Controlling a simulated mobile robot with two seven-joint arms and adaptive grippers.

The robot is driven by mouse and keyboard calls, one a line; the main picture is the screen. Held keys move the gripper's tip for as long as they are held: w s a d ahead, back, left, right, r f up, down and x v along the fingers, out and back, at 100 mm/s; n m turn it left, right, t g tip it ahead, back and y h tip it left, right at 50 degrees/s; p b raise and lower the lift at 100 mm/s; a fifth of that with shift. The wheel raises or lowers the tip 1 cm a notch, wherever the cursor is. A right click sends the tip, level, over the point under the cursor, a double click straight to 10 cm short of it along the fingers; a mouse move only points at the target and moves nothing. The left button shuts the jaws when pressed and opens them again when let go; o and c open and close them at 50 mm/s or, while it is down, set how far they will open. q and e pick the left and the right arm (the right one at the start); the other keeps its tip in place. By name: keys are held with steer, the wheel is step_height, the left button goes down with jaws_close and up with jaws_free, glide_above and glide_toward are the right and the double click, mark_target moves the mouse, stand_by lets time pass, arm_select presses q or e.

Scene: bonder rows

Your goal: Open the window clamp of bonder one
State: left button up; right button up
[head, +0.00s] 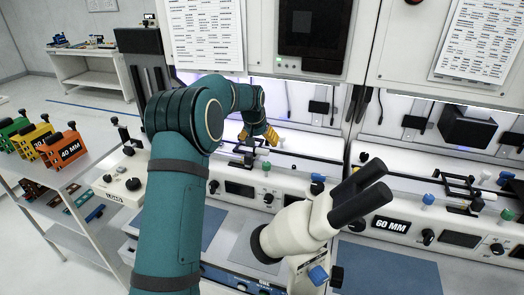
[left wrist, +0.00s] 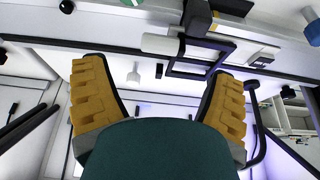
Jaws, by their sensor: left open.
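My left arm reaches over the left bonder (head: 205,174), and its gripper (head: 268,135) is above that machine's work area. In the left wrist view the yellow ridged fingers (left wrist: 158,105) are spread wide with nothing between them. A black rectangular frame, the window clamp (left wrist: 171,65), lies beyond the fingertips, nearer the right finger. A black block (left wrist: 197,18) sits at its far side and a white cylinder (left wrist: 160,44) beside it. In the head view the clamp (head: 240,160) is partly hidden by my arm and gripper. I cannot tell whether it touches a finger. My right gripper is not in view.
A white microscope (head: 290,230) with black eyepieces stands in front of the bonders. A second bonder labelled 60 MM (head: 392,227) is at right. A shelf cart (head: 75,180) with coloured holders (head: 62,146) stands at left. Cabinets (head: 310,70) hang behind.

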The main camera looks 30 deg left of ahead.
mark_target(262, 150)
arm_select(q)
steer(key=x, duration=0.7)
steer(key=shift+w, duration=0.1)
steer(key=shift+c, duration=0.4)
steer(key=c, duration=1.1)
